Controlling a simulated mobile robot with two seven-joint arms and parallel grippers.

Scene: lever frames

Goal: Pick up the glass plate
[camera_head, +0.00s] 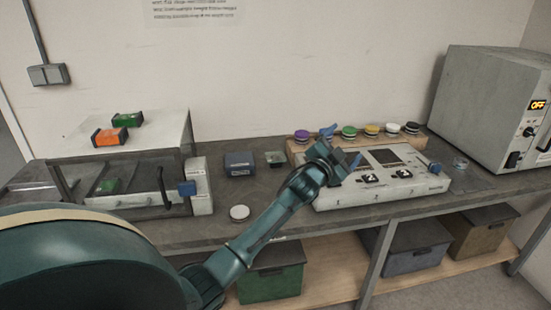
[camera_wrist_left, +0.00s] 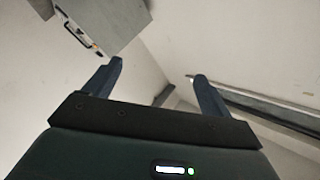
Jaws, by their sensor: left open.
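A small, flat, dark greenish square (camera_head: 275,158) lies on the bench right of the dark blue box; it may be the glass plate, but it is too small to be sure. My left gripper (camera_head: 342,146) is to its right, above the white control panel, with its two blue fingers spread and nothing between them. In the left wrist view the open fingers (camera_wrist_left: 158,72) point at the wall, and no plate shows there. My right gripper is in neither view.
The control panel (camera_head: 405,188) has a row of coloured knobs behind it. A grey oven-like unit (camera_head: 485,105) stands right. A dark blue box (camera_head: 239,163), a white disc (camera_head: 239,212) and a glass-fronted cabinet (camera_head: 135,190) are left. Bare bench (camera_head: 262,190) lies in front of the square.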

